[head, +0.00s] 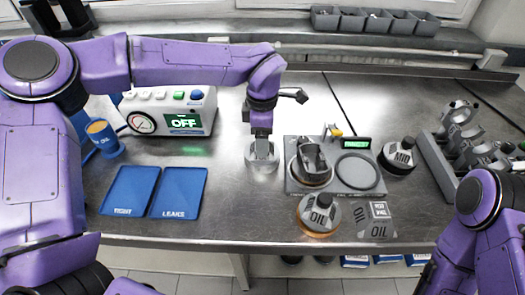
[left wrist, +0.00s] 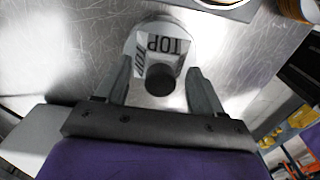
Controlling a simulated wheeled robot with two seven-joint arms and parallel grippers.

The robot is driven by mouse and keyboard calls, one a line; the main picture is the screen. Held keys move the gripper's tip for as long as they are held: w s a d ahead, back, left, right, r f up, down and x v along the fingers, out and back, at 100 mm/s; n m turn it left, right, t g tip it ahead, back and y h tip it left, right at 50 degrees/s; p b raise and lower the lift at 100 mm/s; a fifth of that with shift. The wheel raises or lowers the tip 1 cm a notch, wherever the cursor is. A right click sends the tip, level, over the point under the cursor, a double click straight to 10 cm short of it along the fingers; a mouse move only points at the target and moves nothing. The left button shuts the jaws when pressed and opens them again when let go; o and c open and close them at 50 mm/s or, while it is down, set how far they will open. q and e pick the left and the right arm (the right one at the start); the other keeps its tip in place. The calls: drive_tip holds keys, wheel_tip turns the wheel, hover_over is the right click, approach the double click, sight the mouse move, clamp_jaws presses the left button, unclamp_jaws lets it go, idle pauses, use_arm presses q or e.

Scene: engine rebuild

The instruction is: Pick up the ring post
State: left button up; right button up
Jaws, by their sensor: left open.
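The ring post (left wrist: 160,80) shows in the left wrist view as a dark round knob above a pale round base marked TOP. In the head view its silver base (head: 262,165) stands on the metal bench, left of the grey scale-like unit. My left gripper (head: 262,146) points down right over it and hides its upper part. In the left wrist view the two fingers stand apart on either side of the knob, with gaps visible. My right arm shows at the lower right of the head view, but its gripper is out of frame.
Right of the post, a grey two-pad unit (head: 337,188) holds a dark part. A rack of grey rods (head: 462,140) stands far right.

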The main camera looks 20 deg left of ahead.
use_arm(q)
drive_tip(key=shift+s, duration=0.1)
clamp_jaws()
drive_tip(key=shift+s+f, duration=0.1)
